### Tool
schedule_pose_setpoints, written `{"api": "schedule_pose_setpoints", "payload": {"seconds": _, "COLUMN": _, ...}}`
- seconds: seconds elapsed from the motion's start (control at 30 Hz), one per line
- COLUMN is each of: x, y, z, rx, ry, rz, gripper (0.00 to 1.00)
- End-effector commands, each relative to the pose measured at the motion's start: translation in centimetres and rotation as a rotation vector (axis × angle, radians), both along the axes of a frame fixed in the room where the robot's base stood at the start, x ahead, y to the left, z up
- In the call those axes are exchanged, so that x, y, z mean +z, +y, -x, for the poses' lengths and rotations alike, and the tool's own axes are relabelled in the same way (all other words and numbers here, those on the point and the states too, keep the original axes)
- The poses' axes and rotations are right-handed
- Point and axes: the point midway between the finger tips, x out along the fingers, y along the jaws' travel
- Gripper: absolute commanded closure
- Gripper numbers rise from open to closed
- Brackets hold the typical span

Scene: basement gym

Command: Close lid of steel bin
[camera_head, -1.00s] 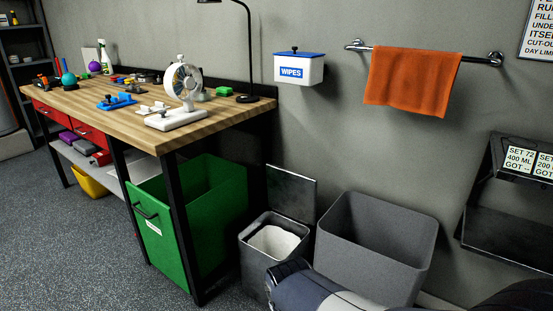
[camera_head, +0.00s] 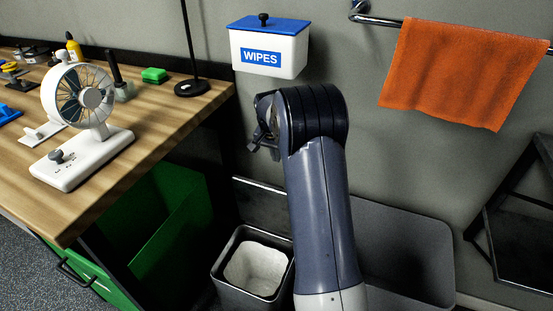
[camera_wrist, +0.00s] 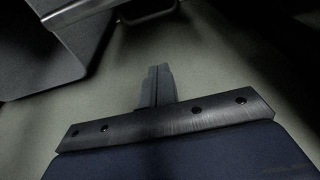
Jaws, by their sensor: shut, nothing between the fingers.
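The steel bin (camera_head: 228,284) stands on the floor at the bottom of the head view, with a white liner (camera_head: 256,268) inside. Its lid (camera_head: 258,208) is open, standing up behind the bin near the wall. My forearm hides the lid's right part. My gripper (camera_head: 264,138) is above the lid, below the wipes box, apart from the lid as far as I can see. In the wrist view its fingers (camera_wrist: 158,82) are together and empty. Grey edged shapes show at that view's top left; I cannot tell whether they include the lid.
A larger grey open bin (camera_head: 400,250) stands to the right, partly behind my arm. A green bin (camera_head: 165,225) is left, under the wooden workbench (camera_head: 190,108). The wipes box (camera_head: 268,50) and orange towel (camera_head: 460,70) are on the wall.

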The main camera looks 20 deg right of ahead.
Motion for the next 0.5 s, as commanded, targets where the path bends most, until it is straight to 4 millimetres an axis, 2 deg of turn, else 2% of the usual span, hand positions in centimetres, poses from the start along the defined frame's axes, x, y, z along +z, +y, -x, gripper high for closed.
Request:
{"api": "schedule_pose_setpoints", "payload": {"seconds": 0.17, "x": -1.1, "y": -0.3, "z": -0.5, "rx": -0.012, "ry": -0.003, "rz": 0.0, "gripper": 1.0}}
{"api": "schedule_pose_setpoints", "payload": {"seconds": 0.27, "x": -2.6, "y": -0.5, "z": -0.7, "rx": -0.011, "ry": -0.001, "rz": -0.001, "gripper": 1.0}}
{"api": "schedule_pose_setpoints", "payload": {"seconds": 0.5, "x": -7.7, "y": -1.3, "z": -1.4, "rx": -0.009, "ry": -0.001, "rz": 0.0, "gripper": 1.0}}
